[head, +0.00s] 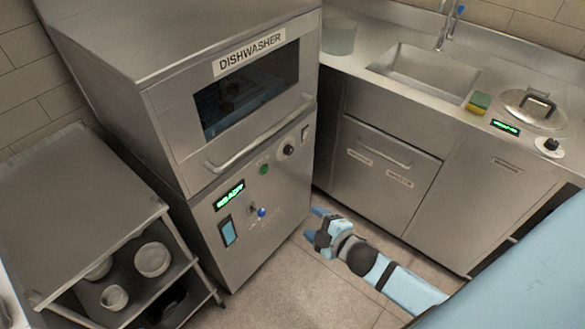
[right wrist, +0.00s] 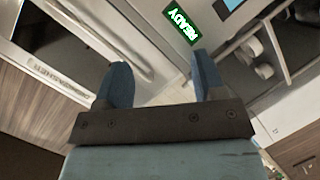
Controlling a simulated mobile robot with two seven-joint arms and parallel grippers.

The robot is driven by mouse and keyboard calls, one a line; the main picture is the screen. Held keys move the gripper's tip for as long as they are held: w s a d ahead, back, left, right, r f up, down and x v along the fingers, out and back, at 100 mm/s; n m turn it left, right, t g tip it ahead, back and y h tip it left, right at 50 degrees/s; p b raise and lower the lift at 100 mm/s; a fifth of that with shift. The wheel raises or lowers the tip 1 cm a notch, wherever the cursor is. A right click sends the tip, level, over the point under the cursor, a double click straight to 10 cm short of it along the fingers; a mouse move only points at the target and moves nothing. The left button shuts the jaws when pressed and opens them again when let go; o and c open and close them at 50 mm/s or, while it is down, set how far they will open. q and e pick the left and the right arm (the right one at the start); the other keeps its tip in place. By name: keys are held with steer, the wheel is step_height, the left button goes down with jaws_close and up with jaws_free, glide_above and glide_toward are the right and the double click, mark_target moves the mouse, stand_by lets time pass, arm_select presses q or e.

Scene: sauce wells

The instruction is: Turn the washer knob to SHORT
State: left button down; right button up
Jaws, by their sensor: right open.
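The steel dishwasher (head: 150,95) stands left of centre in the head view, its door shut. A round black knob (head: 289,150) sits at the upper right of its lower panel. Its setting and any SHORT marking are too small to read. My right gripper (head: 316,222) is open and empty, in front of the dishwasher's lower right side, below the knob and apart from it. In the right wrist view its two blue fingers (right wrist: 161,62) are spread with nothing between them. I cannot make out the knob there. My left gripper is not in view.
The panel has a green READY display (head: 229,195), a green button (head: 264,169) and a blue-tipped lever (head: 261,212). The door handle (head: 262,138) juts out above. A rack with bowls (head: 75,195) stands left. A sink counter (head: 350,66) stands right, with another black knob (head: 551,145).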

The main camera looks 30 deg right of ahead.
steer(key=w+d+f+n+t+y+b, duration=0.25)
steer(key=w+d+f+n+b, duration=0.35)
steer(key=w+d+n+b, duration=0.5)
steer(key=n+y+b, duration=0.2)
steer(key=n+b, duration=1)
steer(key=n, duration=0.4)
glide_toward(291, 151)
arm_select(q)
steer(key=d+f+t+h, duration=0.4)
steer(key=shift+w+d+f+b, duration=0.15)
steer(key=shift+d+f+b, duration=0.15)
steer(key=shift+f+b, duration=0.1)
arm_select(e)
steer(key=x, duration=0.9)
steer(key=shift+a+r, duration=0.1)
steer(key=shift+a, duration=0.05)
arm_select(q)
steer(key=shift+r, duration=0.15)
arm_select(e)
steer(key=c, duration=0.9)
